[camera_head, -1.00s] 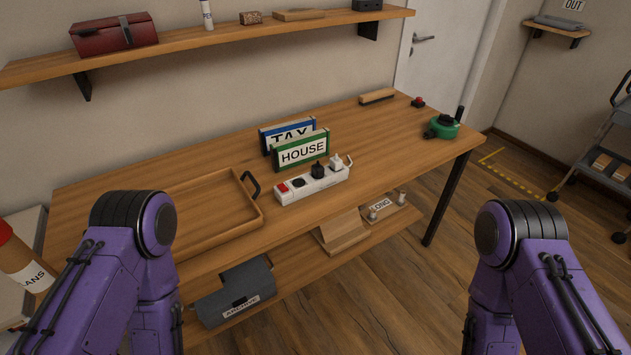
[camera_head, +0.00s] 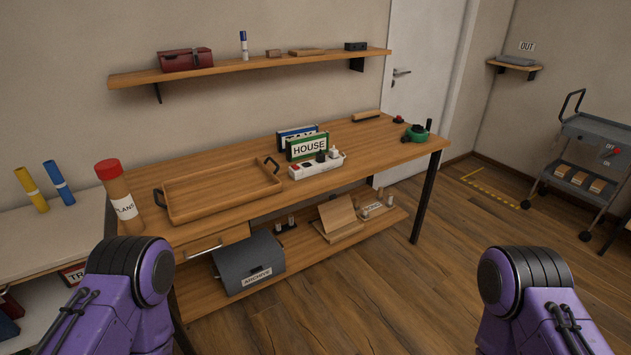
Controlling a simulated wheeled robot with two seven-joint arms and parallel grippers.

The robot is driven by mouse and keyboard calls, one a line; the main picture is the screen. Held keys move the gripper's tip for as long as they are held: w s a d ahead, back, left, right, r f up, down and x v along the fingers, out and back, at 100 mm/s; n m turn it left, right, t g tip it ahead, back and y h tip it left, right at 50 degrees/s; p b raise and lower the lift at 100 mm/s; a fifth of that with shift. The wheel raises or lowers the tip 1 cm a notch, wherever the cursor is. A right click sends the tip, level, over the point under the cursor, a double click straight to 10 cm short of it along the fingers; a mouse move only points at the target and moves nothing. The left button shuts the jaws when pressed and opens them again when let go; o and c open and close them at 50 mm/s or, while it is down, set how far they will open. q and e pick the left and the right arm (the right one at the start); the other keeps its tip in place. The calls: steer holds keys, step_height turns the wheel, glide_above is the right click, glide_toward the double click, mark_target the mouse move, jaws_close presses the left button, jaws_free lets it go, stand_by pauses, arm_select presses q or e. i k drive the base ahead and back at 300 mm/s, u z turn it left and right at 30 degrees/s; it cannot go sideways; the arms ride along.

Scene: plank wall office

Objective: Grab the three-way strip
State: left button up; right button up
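The three-way strip (camera_head: 317,166) is a white power strip with a red switch at its left end and plugs in it. It lies on the wooden table (camera_head: 360,147) near the front edge, just in front of the green HOUSE sign (camera_head: 307,146). The blue TAX sign (camera_head: 290,134) stands behind that one. My purple left and right arms come in at the lower left and lower right, well apart from the table's strip. Both grippers are outside the picture.
A wooden tray (camera_head: 223,209) lies left of the strip. A green tape-like reel (camera_head: 416,133) sits at the table's right end. A lower shelf holds the grey ARCHIVE box (camera_head: 249,263). A red-capped tube (camera_head: 118,198) stands at left. A cart (camera_head: 590,165) stands at right; floor between is clear.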

mark_target(308, 168)
steer(key=z, duration=0.5)
steer(key=i, duration=0.65)
steer(key=z, duration=0.6)
steer(key=i, duration=0.9)
steer(key=u, duration=0.65)
steer(key=i, duration=0.8)
steer(key=u, duration=0.7)
